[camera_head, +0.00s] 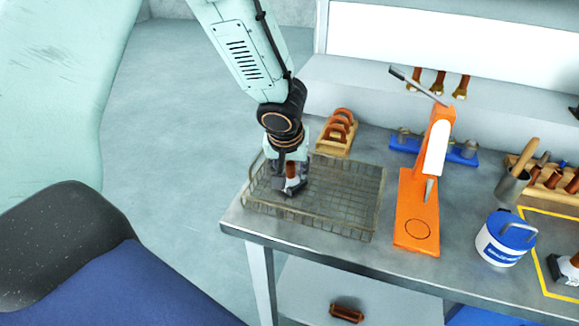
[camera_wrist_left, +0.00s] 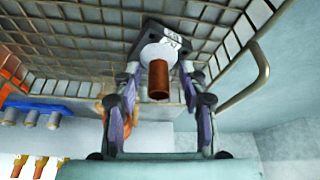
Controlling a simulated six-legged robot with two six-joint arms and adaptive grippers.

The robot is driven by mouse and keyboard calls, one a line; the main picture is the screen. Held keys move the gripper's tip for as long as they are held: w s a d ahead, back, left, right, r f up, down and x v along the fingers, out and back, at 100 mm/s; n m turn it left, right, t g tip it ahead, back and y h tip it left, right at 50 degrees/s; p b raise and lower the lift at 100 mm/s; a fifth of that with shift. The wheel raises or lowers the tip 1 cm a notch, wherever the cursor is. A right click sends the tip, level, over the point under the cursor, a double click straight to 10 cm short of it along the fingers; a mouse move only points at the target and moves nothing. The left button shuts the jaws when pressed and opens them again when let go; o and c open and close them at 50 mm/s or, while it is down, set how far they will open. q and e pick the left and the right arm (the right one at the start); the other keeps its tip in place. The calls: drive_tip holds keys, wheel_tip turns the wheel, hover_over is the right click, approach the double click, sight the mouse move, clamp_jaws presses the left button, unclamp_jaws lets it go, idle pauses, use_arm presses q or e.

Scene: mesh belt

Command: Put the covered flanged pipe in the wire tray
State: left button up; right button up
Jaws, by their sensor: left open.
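The covered flanged pipe (camera_head: 292,171) has a copper-brown tube, a white collar and a dark flange. It is in the left part of the wire tray (camera_head: 345,232), and in the left wrist view the pipe (camera_wrist_left: 158,80) has its dark flange against the mesh. My left gripper (camera_head: 289,184) is over the tray. In the left wrist view its two fingers (camera_wrist_left: 160,85) are spread, one on each side of the pipe, with gaps to the tube. Whether the fingertips touch the flange is unclear. My right gripper is not in view.
An orange press (camera_head: 417,215) stands right of the tray. A wooden rack (camera_head: 338,133) and a blue holder (camera_head: 432,149) are behind. A blue-lidded tub (camera_head: 503,240) and a yellow-outlined area with a similar dark-flanged part (camera_head: 565,272) are at right. The tray's right half is empty.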

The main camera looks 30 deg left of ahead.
use_arm(q)
drive_tip(key=shift+r, duration=0.1)
drive_tip(key=shift+r+p, duration=0.15)
drive_tip(key=shift+p, duration=0.2)
drive_tip(key=p+v, duration=0.3)
drive_tip(key=v, duration=0.8)
drive_tip(key=shift+s+r, duration=0.3)
drive_tip(key=shift+r, duration=0.05)
drive_tip(key=shift+d, duration=0.1)
drive_tip(key=shift+w, duration=0.1)
